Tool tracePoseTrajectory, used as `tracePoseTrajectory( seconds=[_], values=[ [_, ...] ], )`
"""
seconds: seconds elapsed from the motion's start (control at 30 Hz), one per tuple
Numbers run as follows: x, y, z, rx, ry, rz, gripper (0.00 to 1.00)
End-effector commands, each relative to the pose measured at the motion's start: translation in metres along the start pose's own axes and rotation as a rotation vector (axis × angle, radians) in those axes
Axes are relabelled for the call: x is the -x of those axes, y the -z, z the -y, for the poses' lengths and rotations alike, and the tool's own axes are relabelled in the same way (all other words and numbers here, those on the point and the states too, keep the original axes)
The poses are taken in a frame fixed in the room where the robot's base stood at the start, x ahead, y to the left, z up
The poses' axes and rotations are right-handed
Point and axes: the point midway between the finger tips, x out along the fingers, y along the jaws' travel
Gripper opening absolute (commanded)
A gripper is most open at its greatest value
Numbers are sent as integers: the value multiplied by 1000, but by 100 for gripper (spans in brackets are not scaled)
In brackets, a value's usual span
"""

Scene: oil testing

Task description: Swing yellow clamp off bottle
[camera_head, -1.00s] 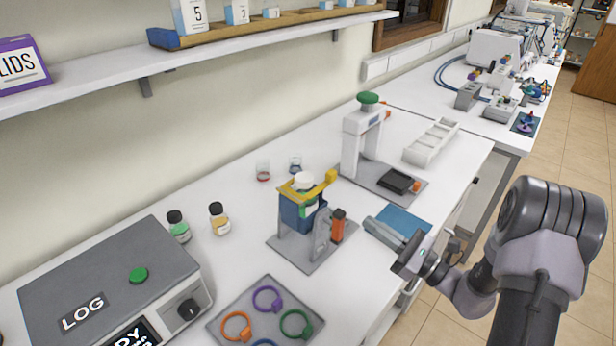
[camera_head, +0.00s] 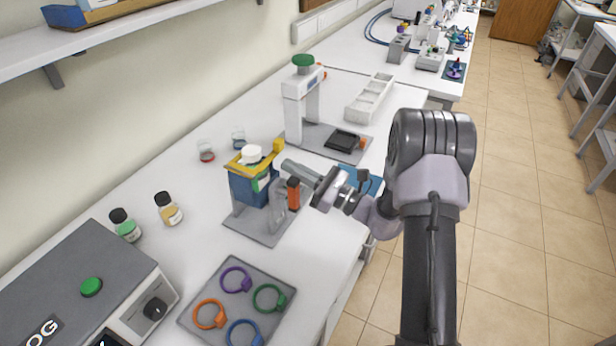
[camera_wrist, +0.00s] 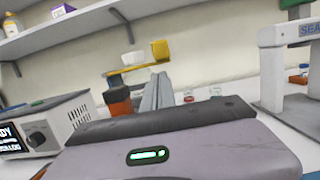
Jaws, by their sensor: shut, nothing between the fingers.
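The yellow clamp (camera_head: 243,160) lies across the bottle (camera_head: 251,154), which has a white cap and sits in a blue holder on a grey stand. The clamp's raised yellow end (camera_head: 278,146) points right, toward my arm. In the wrist view the clamp (camera_wrist: 136,68) is a level yellow bar with a block at its right end (camera_wrist: 160,50), and the white cap (camera_wrist: 133,60) shows behind it. My gripper (camera_head: 289,165) is shut and empty, its tips just right of and below the clamp's raised end. The fingers also show in the wrist view (camera_wrist: 157,92), apparently short of the clamp.
A white press-like device (camera_head: 300,95) is behind. A tray of coloured rings (camera_head: 205,290) lies in front. Two small bottles (camera_head: 168,208) stand left. The floor at right is clear.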

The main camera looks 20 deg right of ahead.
Motion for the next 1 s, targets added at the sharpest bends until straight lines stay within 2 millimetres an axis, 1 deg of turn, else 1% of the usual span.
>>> tracePoseTrajectory(
  seconds=[0.03,0.1,0.23,0.67,1.0],
  values=[
    [-8,0,-1,2,-3,0,0],
    [-16,0,0,1,-2,0,0],
    [-23,0,0,1,0,0,0],
    [-24,-1,0,9,-1,0,0],
    [-27,-11,3,124,-30,1,0]
  ],
)
